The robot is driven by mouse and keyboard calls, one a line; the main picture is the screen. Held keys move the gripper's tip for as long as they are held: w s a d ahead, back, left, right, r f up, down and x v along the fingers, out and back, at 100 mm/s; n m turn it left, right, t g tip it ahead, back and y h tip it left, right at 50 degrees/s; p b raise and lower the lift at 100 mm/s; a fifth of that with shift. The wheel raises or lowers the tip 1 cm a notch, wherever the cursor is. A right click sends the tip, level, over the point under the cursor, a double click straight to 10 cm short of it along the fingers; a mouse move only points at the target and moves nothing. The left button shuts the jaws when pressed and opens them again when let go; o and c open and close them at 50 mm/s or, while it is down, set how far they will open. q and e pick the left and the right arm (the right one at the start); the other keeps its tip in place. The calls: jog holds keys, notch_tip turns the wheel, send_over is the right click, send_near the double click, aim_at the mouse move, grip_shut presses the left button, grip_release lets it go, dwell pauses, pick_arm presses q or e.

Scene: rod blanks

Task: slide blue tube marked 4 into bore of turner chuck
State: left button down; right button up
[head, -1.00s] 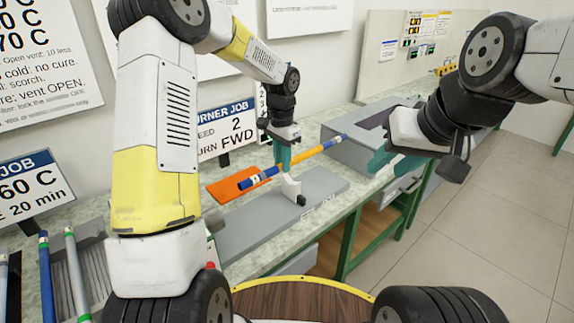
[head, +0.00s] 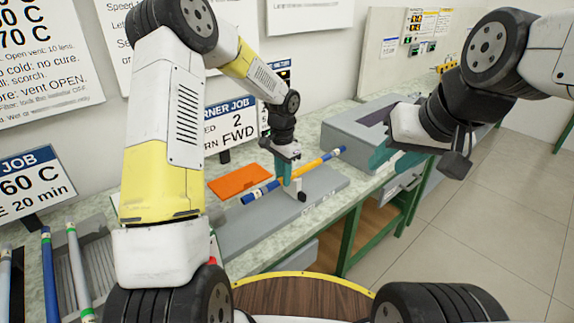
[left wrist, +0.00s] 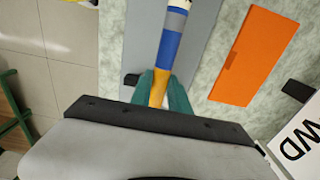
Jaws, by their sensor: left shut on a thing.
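A long tube (head: 262,190) with blue ends, pale bands and a yellow middle is in my left gripper (head: 286,178). The gripper is shut around its yellow part, which also shows between the teal fingers in the left wrist view (left wrist: 160,90). No number can be read on it. A white block with a black knob (head: 301,195) stands on a grey base (head: 250,226) just below the tube; the fingers partly hide it. I cannot tell whether tube and block touch, and no bore is clearly visible. My right gripper (head: 393,160) hangs at the right, empty, its teal fingers apart.
An orange mat (head: 240,181) lies behind the base. A grey machine box (head: 355,130) stands further along the bench. More tubes (head: 77,265) rest in a ribbed rack at the left. A job sign (head: 231,125) stands behind the mat.

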aim_at(252, 193)
pick_arm(q)
jog(key=shift+a, duration=0.1)
jog(key=shift+s+a, duration=2)
jog(key=shift+s, duration=0.1)
jog(key=shift+s+a, duration=2)
dwell(0.6)
jog(key=c, duration=1.2)
grip_release()
jog(key=shift+o, duration=0.2)
notch_tip(252, 193, up, 8)
jog(key=shift+f, duration=0.25)
jog(key=shift+r, duration=0.2)
